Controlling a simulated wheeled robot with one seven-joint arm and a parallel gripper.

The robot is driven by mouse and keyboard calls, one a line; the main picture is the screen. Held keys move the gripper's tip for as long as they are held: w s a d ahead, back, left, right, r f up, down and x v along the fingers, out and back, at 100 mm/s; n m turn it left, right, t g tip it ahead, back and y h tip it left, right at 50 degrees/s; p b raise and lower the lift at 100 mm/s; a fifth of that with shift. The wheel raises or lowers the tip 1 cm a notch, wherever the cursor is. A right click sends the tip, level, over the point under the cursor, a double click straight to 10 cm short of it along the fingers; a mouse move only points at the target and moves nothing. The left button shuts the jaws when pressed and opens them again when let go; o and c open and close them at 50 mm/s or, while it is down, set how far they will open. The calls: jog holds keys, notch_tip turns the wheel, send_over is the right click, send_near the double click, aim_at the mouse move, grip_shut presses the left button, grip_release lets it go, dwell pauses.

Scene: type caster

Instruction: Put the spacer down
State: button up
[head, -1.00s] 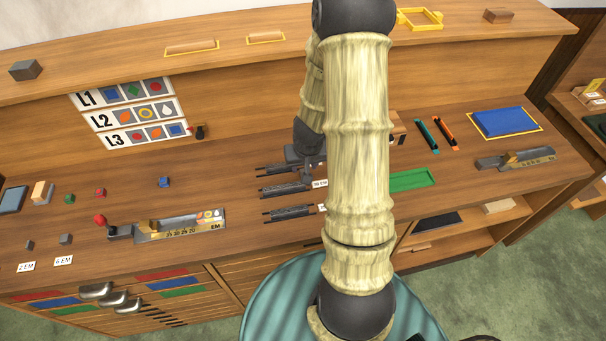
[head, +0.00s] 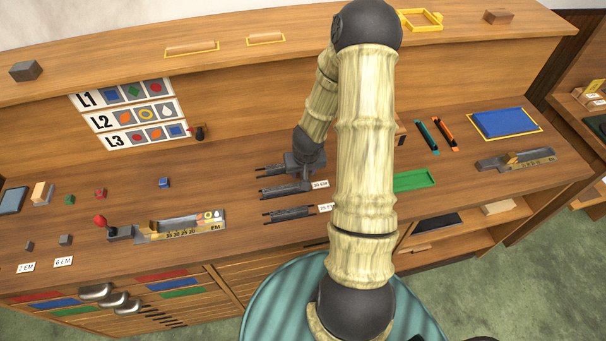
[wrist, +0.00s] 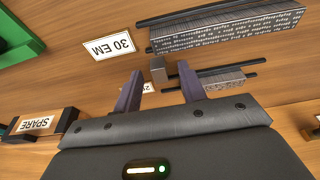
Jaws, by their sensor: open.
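My gripper (wrist: 160,72) is open in the wrist view, its two fingers apart above the bench. A small grey block (wrist: 158,68), which looks like the spacer, shows between the fingertips, with a gap on each side. It sits by the left end of a dark rack; whether it rests on the rack or on the wood I cannot tell. In the head view my gripper (head: 303,170) is low over the dark racks (head: 286,190) at mid bench, and the block is not distinguishable there.
The wrist view shows a text-covered type block (wrist: 228,30) in the farther rack, a 30 EM label (wrist: 110,44), a green tray (wrist: 16,35) and a SPARE label (wrist: 36,124). In the head view, a composing stick (head: 180,227) lies left; bare wood lies between it and the racks.

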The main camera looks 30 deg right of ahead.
grip_shut()
jog(key=shift+r, duration=0.15)
notch_tip(320, 180, up, 10)
jog(key=p, duration=0.3)
dwell(0.4)
dwell(0.9)
